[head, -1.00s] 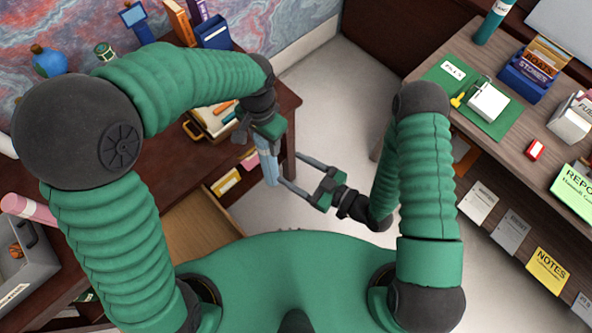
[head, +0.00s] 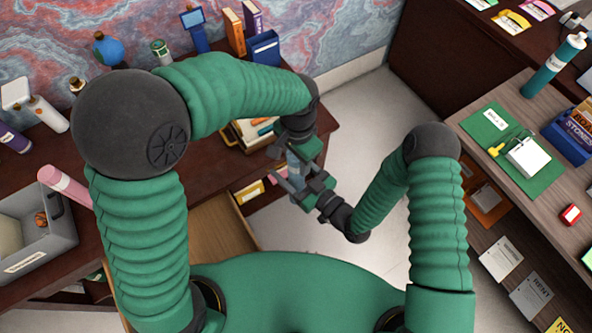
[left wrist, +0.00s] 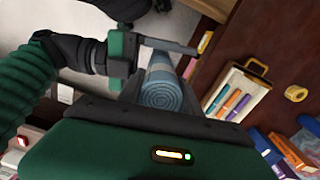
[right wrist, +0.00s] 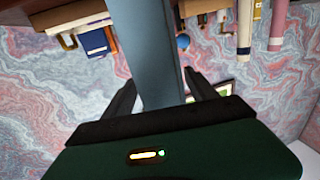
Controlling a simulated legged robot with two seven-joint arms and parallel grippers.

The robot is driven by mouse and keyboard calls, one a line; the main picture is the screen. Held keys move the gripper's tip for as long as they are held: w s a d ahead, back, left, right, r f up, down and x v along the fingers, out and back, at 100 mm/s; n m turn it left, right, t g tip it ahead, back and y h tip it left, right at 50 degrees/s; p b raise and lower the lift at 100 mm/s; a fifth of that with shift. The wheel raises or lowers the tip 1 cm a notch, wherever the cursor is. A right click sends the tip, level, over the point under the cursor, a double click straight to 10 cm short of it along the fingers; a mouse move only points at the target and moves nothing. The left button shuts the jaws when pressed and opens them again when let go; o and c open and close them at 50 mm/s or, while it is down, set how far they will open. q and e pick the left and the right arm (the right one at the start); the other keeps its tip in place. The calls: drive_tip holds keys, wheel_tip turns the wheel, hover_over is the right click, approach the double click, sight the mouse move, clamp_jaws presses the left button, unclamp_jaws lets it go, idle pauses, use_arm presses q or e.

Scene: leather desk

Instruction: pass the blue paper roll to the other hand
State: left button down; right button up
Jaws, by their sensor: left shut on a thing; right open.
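The blue paper roll (head: 294,168) is held by my left gripper (head: 292,158) above the gap between the desks. In the left wrist view the roll (left wrist: 163,92) shows end-on, its spiral end between the left fingers. My right gripper (head: 300,188) is at the other end of the roll, partly hiding it in the head view. In the right wrist view the roll (right wrist: 155,50) stands between the two open right fingers (right wrist: 160,95). Whether either right finger touches it I cannot tell.
A dark desk on the left carries an organizer tray (left wrist: 235,92) with pens, a grey bin (head: 62,225) and a pink roll (head: 65,187). An open drawer (head: 222,235) is below. The right desk holds a green mat (head: 495,122) and a teal bottle (head: 555,65).

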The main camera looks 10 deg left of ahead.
drive_tip(key=shift+d, duration=0.15)
clamp_jaws()
use_arm(q)
drive_tip(key=c, duration=1.1)
unclamp_jaws()
drive_tip(key=o, duration=0.4)
drive_tip(key=shift+c, duration=0.2)
